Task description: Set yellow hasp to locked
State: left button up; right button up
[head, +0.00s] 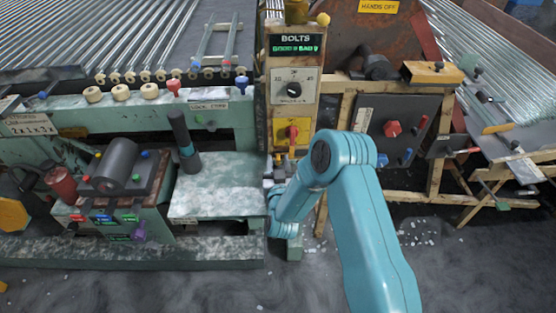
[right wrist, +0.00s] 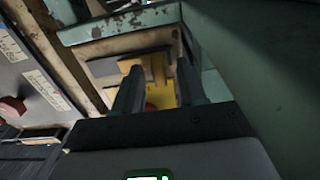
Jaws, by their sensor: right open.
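The yellow hasp (head: 282,128) is on the front of the upright BOLTS panel, with a red part on it and a narrow yellow piece hanging below. In the right wrist view, a yellow piece (right wrist: 158,66) shows between my fingers, with a bit of red low behind it. My right gripper (head: 274,166) is just below and left of the hasp, partly hidden by my own arm. Its two dark fingers (right wrist: 158,88) are apart, on either side of the yellow piece; contact cannot be told. My left gripper is out of view.
Above the hasp are a dial (head: 291,89) and the BOLTS sign (head: 296,44). A pale green bench (head: 218,188) stands close on the left. A dark panel with a red knob (head: 392,128) is on the right. The floor in front is mostly clear, with scattered scraps.

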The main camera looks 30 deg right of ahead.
grip_shut()
jog(key=shift+s+d+b, duration=0.4)
jog(key=shift+d, duration=0.2)
jog(key=shift+s+d+b, duration=0.35)
jog(key=shift+d, duration=0.25)
grip_release()
jog(key=shift+d, duration=0.15)
